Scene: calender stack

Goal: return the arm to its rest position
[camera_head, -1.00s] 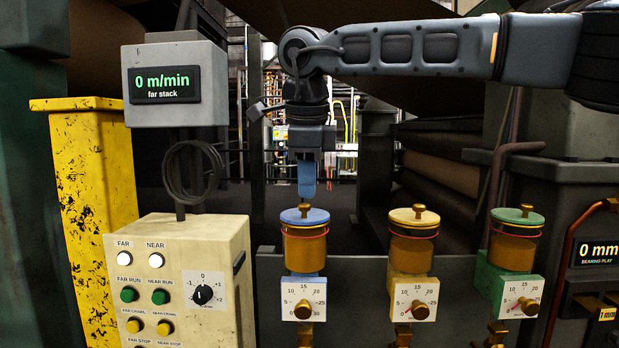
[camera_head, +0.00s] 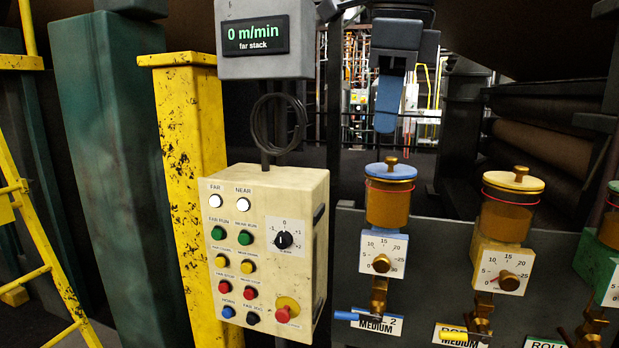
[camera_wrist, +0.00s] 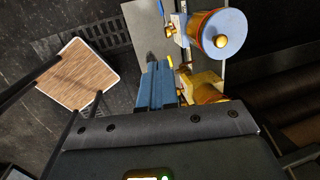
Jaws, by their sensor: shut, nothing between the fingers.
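My gripper (camera_head: 389,103) hangs pointing down in the head view, above and slightly behind the blue-lidded oil pot (camera_head: 390,190). Its blue fingers are together with nothing between them, and they are apart from the pot. In the wrist view the blue fingers (camera_wrist: 157,84) are close together, and the blue lid (camera_wrist: 224,32) lies to their upper right. Most of my arm is out of the head view.
A cream control box (camera_head: 265,250) with buttons and a dial stands left of the pots, under a display (camera_head: 265,40) reading 0 m/min. A yellow-lidded pot (camera_head: 508,205) and a green one (camera_head: 608,230) are at right. A yellow post (camera_head: 185,190) stands left. A wooden-topped platform (camera_wrist: 78,76) is below.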

